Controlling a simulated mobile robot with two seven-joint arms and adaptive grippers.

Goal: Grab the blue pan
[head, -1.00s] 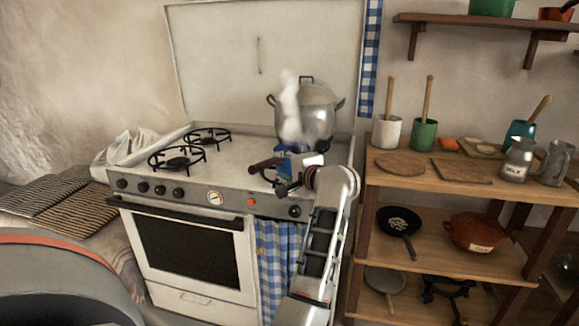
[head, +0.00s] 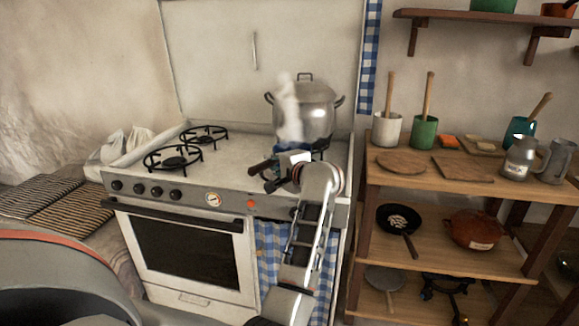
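A small patch of blue (head: 286,148) shows on the right side of the stove, below the steam and in front of the big steel pot. It looks like part of the blue pan, but most of it is hidden behind my wrist. A dark brown handle-like piece (head: 259,167) sticks out to the left, over the stove's front edge. My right gripper is out of view.
The lidded steel pot (head: 317,108) stands at the back right of the stove (head: 226,161), with white steam before it. Two left burners (head: 173,157) are empty. A wooden shelf unit (head: 450,260) with boards, jugs and pans stands close on the right.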

